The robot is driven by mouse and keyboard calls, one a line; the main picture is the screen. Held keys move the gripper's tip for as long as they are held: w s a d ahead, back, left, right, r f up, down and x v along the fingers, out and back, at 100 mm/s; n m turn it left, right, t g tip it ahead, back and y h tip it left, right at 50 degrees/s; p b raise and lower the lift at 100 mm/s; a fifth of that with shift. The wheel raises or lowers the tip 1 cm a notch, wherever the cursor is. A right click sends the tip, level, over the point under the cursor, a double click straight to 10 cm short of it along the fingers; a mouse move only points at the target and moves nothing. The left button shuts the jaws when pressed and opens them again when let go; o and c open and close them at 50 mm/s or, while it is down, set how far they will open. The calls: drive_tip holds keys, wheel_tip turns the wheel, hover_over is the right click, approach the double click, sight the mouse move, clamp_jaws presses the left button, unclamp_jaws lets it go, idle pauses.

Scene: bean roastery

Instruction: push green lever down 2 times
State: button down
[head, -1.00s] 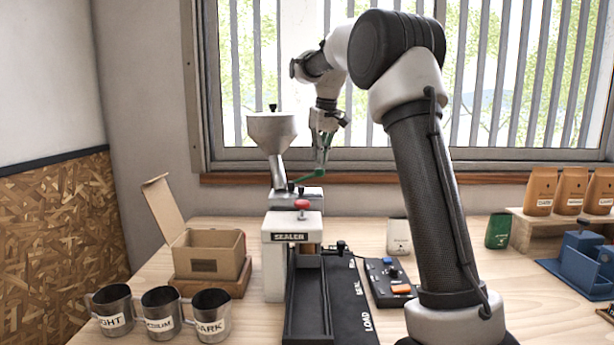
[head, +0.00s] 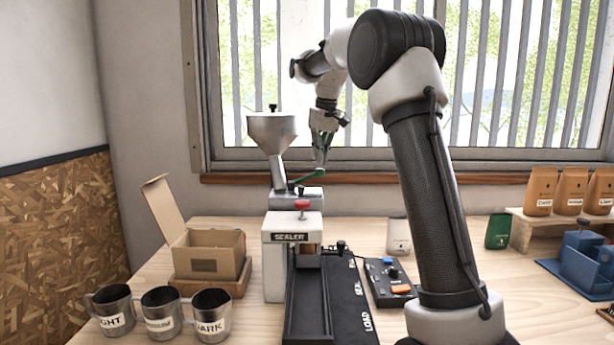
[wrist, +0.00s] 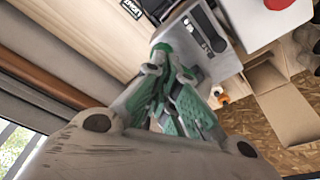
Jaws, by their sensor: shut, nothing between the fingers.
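The green lever (head: 305,178) sticks out to the right from the silver base of the hopper machine (head: 272,135), behind the sealer. It slopes up toward its right end. My gripper (head: 321,162) points down with its fingers shut and empty, just above the lever's right end. I cannot tell whether the fingertips touch the lever. In the wrist view my gripper's green and grey fingers (wrist: 180,75) fill the middle and hide much of what lies beyond them, so I cannot make out the lever clearly there.
The white sealer (head: 291,255) with a red knob stands in front of the lever. An open cardboard box (head: 208,262) is to its left and several metal cups (head: 160,318) stand front left. A control panel (head: 390,285) lies to the right. The window is behind.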

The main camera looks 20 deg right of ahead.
drive_tip(key=shift+w, duration=0.2)
drive_tip(key=shift+w+a, duration=0.15)
drive_tip(key=shift+w, duration=0.75)
drive_tip(key=shift+f, duration=0.15)
drive_tip(key=shift+f, duration=2.15)
drive_tip(key=shift+r, duration=0.1)
wheel_tip(320, 180, up, 6)
drive_tip(key=shift+f, duration=0.1)
